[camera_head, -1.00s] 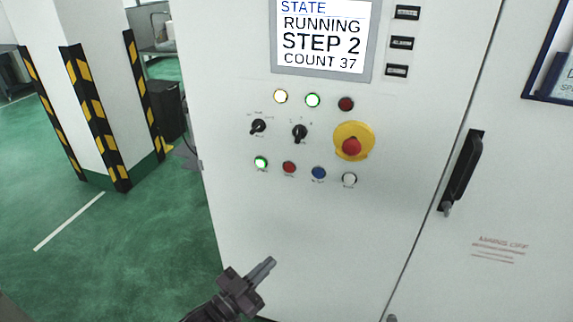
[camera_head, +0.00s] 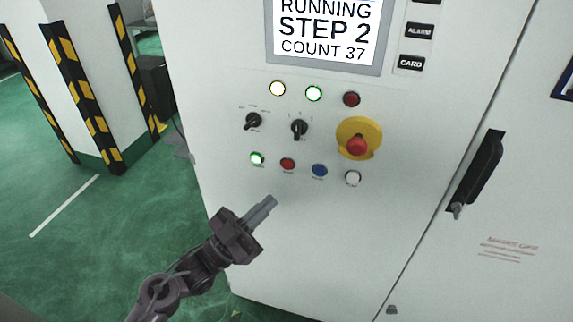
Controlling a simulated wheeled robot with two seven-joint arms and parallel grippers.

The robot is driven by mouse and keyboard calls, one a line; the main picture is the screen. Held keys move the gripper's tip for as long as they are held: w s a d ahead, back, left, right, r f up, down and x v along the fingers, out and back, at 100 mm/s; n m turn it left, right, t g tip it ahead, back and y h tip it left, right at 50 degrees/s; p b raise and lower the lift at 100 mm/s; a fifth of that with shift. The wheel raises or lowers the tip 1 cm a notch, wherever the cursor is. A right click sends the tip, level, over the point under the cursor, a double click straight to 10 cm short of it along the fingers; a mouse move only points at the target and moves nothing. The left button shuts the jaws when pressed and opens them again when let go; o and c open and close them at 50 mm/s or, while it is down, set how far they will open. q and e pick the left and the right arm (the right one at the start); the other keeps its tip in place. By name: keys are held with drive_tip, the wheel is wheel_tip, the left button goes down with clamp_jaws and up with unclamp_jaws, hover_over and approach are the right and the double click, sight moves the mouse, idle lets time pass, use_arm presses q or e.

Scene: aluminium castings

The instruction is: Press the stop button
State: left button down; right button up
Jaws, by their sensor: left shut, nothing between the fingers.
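The control cabinet (camera_head: 310,235) has a row of small buttons: a lit green one (camera_head: 257,158), a red one (camera_head: 288,163), a blue one (camera_head: 320,170) and a white one (camera_head: 353,177). Their labels are too small to read, so I cannot tell for certain which is marked stop. A large red mushroom button (camera_head: 358,146) sits on a yellow disc above the row, to the right. My left gripper (camera_head: 270,203) is shut and empty, below the red button in the picture and apart from it. My right gripper is not in view.
The screen (camera_head: 328,32) reads running, step 2, count 37. Yellow, green and red lamps and two black selector knobs (camera_head: 299,129) sit above the buttons. A black door handle (camera_head: 478,172) stands out at the right. A striped pillar (camera_head: 85,80) is at the left.

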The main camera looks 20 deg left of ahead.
sight(287, 164)
use_arm(q)
drive_tip(key=w+b, duration=0.3)
drive_tip(key=w, duration=0.5)
drive_tip(key=shift+w+d, duration=0.15)
drive_tip(key=shift+w, duration=0.15)
drive_tip(key=shift+w, duration=0.15)
idle(1.7)
drive_tip(key=shift+w+b, duration=0.3)
drive_tip(key=shift+w, duration=0.4)
idle(0.6)
drive_tip(key=shift+s, duration=0.85)
